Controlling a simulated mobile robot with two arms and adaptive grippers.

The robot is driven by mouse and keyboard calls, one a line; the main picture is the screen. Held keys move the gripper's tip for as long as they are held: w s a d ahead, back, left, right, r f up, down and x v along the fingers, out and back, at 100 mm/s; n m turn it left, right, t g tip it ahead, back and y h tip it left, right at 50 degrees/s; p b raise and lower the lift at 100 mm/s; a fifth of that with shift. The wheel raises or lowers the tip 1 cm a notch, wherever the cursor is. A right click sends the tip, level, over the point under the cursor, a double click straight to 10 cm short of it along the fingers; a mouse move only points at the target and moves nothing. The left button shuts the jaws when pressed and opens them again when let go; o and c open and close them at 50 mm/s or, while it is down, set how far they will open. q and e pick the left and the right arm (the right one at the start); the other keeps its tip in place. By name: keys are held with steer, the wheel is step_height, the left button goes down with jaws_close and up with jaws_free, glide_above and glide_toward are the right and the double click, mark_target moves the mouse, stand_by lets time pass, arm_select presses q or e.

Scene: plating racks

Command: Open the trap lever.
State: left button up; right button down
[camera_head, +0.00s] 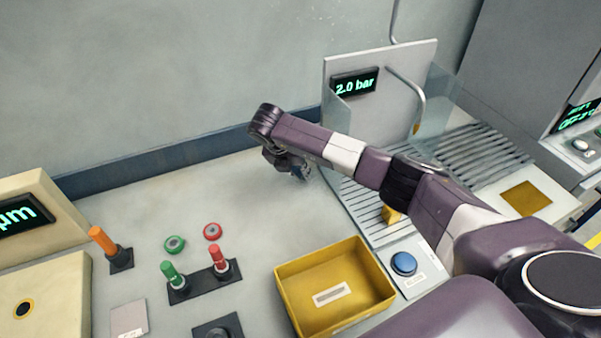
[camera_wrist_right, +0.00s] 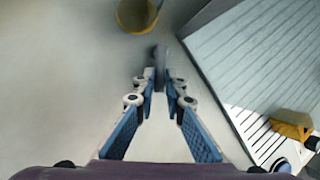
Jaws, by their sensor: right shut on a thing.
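My right gripper (camera_head: 303,172) reaches down to the counter beside the left edge of the slatted bay with the 2.0 bar display. In the right wrist view its fingers (camera_wrist_right: 160,85) converge and are shut on a dark grey upright piece (camera_wrist_right: 160,58), which looks like the trap lever. In the head view that piece is mostly hidden by my gripper, so its angle is hard to tell. My left gripper is not in view.
The slatted bay (camera_head: 367,208) with a yellow block (camera_head: 391,214) lies right of my gripper. A yellow bin (camera_head: 290,305), blue button (camera_head: 403,263) and green (camera_head: 170,272) and red (camera_head: 221,263) handles stand nearer. The counter (camera_head: 200,195) left of my gripper is clear.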

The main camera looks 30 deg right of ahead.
steer(key=shift+s+d+f+n+t+b, duration=0.15)
steer(key=shift+d+n+t+b, duration=0.15)
steer(key=shift+n, duration=0.2)
steer(key=shift+s+d+r+n+t+b, duration=0.1)
steer(key=shift+s+n+t+b, duration=0.1)
steer(key=shift+n+b, duration=0.25)
steer(key=shift+s+d+f+n+t+y+b, duration=0.1)
steer(key=shift+d+n+t+y+b, duration=0.15)
steer(key=shift+n+b, duration=0.35)
steer(key=shift+s+d+f+n+t+y+b, duration=0.15)
steer(key=shift+n+y+b, duration=0.2)
steer(key=shift+n, duration=0.3)
steer(key=n+b, duration=0.2)
steer(key=b, duration=0.1)
steer(key=shift+s+d+r+t+y, duration=0.1)
steer(key=shift+d+r+t+y, duration=0.1)
steer(key=shift+d+t+y, duration=0.15)
steer(key=shift+d+r+n+b, duration=0.2)
steer(key=shift+n+b, duration=0.2)
steer(key=shift+n, duration=0.3)
steer(key=shift+y, duration=0.25)
steer(key=c, duration=2)
jaws_free()
steer(key=v, duration=1.2)
steer(key=shift+s, duration=0.15)
steer(key=shift+a+f, duration=0.1)
steer(key=shift+f, duration=0.05)
